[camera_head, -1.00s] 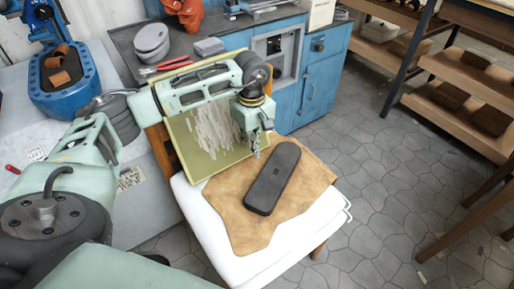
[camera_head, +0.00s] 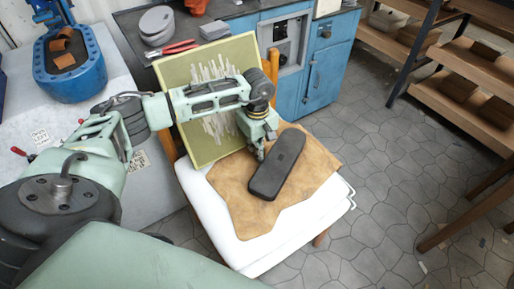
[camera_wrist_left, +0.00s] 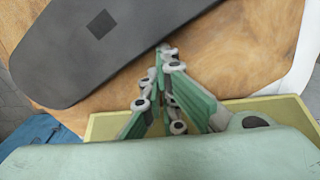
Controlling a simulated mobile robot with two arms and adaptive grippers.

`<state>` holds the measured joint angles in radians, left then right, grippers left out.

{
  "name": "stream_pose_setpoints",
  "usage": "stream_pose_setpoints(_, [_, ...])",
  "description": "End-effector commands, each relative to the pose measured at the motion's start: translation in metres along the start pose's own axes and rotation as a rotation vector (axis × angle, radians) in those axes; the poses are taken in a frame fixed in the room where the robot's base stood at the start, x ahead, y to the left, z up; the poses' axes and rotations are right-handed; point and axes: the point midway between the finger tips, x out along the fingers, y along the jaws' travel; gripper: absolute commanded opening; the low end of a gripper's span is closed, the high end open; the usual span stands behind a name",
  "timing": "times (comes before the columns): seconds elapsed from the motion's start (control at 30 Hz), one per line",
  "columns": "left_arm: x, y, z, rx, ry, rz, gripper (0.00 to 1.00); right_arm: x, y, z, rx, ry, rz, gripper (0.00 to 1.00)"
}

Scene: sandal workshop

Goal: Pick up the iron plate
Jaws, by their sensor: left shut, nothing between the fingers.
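The iron plate appears to be the dark grey, sole-shaped slab (camera_head: 277,168) lying flat on a tan leather piece (camera_head: 238,205) on the white chair seat. In the left wrist view the dark slab (camera_wrist_left: 90,45) fills the upper left, with a small black square mark on it. In the wrist view the fingertips (camera_wrist_left: 163,52) meet just off the slab's edge, over leather. I cannot tell whether they touch it. My right gripper is not in view.
A yellow-green board (camera_head: 207,150) with pale strips leans against the chair back, close behind my left arm. The white seat (camera_head: 200,205) sticks out around the leather. A blue cabinet (camera_head: 325,75) stands behind, wooden shelves (camera_head: 460,100) at right.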

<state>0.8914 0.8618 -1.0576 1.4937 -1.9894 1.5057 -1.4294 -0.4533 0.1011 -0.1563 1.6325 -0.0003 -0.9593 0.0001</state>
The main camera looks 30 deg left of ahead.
Motion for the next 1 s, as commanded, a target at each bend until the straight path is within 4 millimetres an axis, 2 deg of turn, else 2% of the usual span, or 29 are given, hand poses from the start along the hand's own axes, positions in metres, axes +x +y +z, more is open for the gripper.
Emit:
stream_pose_setpoints(0.07, [-0.001,0.001,0.011,0.006,-0.001,0.000,0.00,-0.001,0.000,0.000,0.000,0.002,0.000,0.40])
stream_pose_setpoints(0.2, [-0.001,0.001,0.039,0.009,-0.004,0.001,0.00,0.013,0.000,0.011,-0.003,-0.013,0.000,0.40])
stream_pose_setpoints(0.33, [0.000,0.000,0.053,0.006,-0.004,0.000,0.00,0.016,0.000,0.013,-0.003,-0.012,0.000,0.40])
stream_pose_setpoints(0.77, [-0.003,0.001,0.054,0.002,-0.002,0.002,0.00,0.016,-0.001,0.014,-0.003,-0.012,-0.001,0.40])
stream_pose_setpoints(0.87, [-0.014,0.001,0.054,0.003,-0.002,0.004,0.00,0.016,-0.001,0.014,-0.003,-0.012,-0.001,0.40])
stream_pose_setpoints(1.0, [-0.042,0.002,0.053,0.002,-0.001,0.006,0.00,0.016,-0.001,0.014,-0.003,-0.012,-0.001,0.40])
